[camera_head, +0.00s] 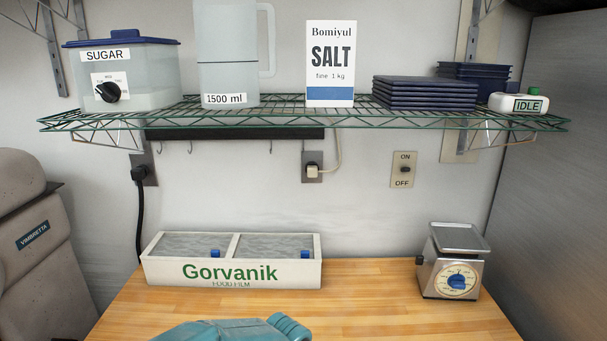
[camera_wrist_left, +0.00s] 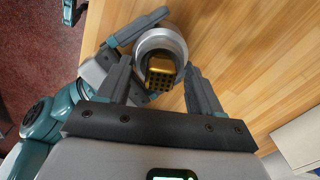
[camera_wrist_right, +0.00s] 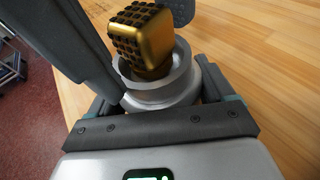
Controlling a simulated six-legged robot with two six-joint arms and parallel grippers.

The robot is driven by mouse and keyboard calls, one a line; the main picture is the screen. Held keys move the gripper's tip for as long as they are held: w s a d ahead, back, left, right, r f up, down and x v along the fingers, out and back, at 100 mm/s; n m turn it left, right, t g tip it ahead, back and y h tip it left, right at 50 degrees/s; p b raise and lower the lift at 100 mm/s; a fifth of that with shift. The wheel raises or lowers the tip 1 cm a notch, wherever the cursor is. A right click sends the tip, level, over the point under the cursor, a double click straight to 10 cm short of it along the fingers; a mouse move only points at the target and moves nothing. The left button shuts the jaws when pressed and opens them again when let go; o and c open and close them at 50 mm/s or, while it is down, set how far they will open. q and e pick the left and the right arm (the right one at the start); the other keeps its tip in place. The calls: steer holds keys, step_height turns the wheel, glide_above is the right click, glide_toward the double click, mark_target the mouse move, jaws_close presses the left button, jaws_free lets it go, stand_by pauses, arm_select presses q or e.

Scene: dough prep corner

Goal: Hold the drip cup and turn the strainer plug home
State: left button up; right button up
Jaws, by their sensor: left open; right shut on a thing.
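The drip cup is a grey metal round cup (camera_wrist_right: 165,92), held between the fingers of my right gripper (camera_wrist_right: 155,98), which is shut on it. The strainer plug is a brass piece with a knobbly gridded head (camera_wrist_right: 142,35). It sits in the cup's mouth, its head standing clear of the rim. The left wrist view shows the plug (camera_wrist_left: 161,78) inside the cup's rim (camera_wrist_left: 168,38) from above. My left gripper (camera_wrist_left: 158,68) is open, its fingers on either side of the plug, with gaps showing. How deep the plug is seated is hidden. The head view shows neither gripper.
The wooden worktop (camera_head: 370,300) is largely clear. A Gorvanik film box (camera_head: 232,273) stands at its back left and a scale (camera_head: 456,265) at its back right. A wire shelf (camera_head: 300,115) above holds containers. A white box edge (camera_wrist_left: 300,140) shows in the left wrist view.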

arm_select(q)
step_height(320, 180, up, 12)
arm_select(e)
steer(key=o, duration=1)
steer(key=shift+o, duration=0.2)
